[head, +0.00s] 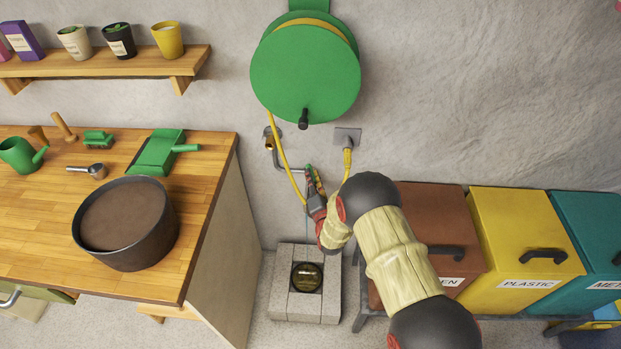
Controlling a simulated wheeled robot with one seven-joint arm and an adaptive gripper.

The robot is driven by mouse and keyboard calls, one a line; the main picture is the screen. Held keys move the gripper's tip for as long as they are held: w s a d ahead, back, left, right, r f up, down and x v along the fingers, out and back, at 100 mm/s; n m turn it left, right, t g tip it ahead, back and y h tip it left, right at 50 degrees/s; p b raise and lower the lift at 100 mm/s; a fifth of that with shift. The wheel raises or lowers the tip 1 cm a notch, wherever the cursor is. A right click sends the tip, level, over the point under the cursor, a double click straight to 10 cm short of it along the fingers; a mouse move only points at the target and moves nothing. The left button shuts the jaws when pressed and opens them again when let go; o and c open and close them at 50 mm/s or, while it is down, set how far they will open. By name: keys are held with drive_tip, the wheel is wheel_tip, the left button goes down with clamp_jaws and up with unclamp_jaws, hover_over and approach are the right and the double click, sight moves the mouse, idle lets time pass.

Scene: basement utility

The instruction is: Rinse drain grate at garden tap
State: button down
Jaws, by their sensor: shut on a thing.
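The garden tap (287,167) sticks out from the wall below the hose reel, with a green part at its outer end. My gripper (313,178) is at that end, shut on what looks like the tap's green handle; the fingers and arm partly hide it. A thin bluish line, perhaps water, runs down below the tap. Under it, a grey block basin (281,300) stands on the floor. A dark round drain (307,277) is in its top; I cannot tell the grate from the opening there.
A green hose reel (305,75) with a yellow hose (284,160) hangs above. A wooden bench (205,205) with a dark pot (125,245) stands left. Brown, yellow (520,230) and teal bins stand right, close to my arm. Floor shows around the basin.

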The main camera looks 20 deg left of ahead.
drive_tip(key=c, duration=2)
unclamp_jaws()
drive_tip(key=v, duration=1.2)
drive_tip(key=shift+f, duration=0.1)
